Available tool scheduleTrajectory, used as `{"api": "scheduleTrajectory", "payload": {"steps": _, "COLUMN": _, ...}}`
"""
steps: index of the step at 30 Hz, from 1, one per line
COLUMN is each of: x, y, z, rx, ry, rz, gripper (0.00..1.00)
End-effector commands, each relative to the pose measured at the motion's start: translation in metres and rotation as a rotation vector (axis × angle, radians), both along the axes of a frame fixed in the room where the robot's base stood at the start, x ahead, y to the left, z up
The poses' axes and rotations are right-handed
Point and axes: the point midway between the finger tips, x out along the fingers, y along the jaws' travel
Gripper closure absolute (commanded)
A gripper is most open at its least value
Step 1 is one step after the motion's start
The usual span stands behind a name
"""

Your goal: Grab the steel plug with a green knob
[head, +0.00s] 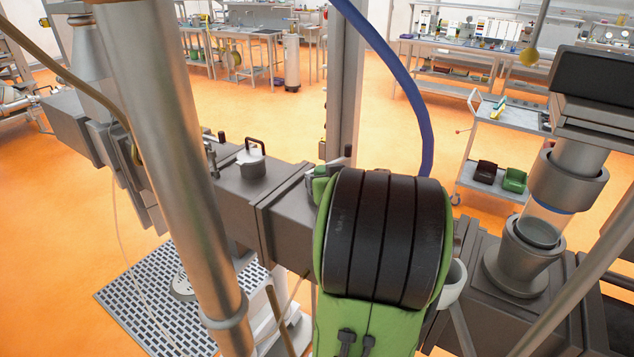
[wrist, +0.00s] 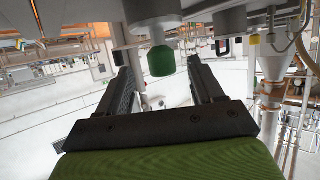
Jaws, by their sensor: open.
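The green knob (wrist: 161,61) of the steel plug shows in the wrist view, hanging below a grey steel body (wrist: 154,27) at the top middle. My gripper (wrist: 163,72) is open, with one dark finger on each side of the knob in the picture. The fingers do not visibly touch the knob, and I cannot tell how far it is in depth. In the head view my green and black arm covers the middle, and a small green part (head: 320,182) shows just left of it; I cannot tell if it is the same knob. The gripper is hidden there.
A grey machine housing (head: 235,195) runs across behind my arm, with a lidded port (head: 250,165) on top. A thick steel pipe (head: 165,130) stands at the left. A glass-and-steel column (head: 545,215) stands at the right. A trolley (head: 500,145) and benches are farther back.

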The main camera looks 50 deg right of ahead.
Motion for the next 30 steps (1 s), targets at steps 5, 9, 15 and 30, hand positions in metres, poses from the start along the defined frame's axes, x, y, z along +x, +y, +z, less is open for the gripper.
{"api": "scheduleTrajectory", "payload": {"steps": 5, "x": 0.017, "y": -0.013, "z": -0.008, "rx": 0.003, "ry": 0.000, "rz": 0.001, "gripper": 0.33}}
{"api": "scheduleTrajectory", "payload": {"steps": 9, "x": 0.035, "y": -0.027, "z": -0.018, "rx": 0.004, "ry": 0.002, "rz": 0.001, "gripper": 0.33}}
{"api": "scheduleTrajectory", "payload": {"steps": 15, "x": 0.052, "y": -0.041, "z": -0.028, "rx": 0.000, "ry": 0.000, "rz": 0.000, "gripper": 0.33}}
{"api": "scheduleTrajectory", "payload": {"steps": 30, "x": 0.052, "y": -0.041, "z": -0.029, "rx": 0.001, "ry": 0.001, "rz": 0.000, "gripper": 0.82}}
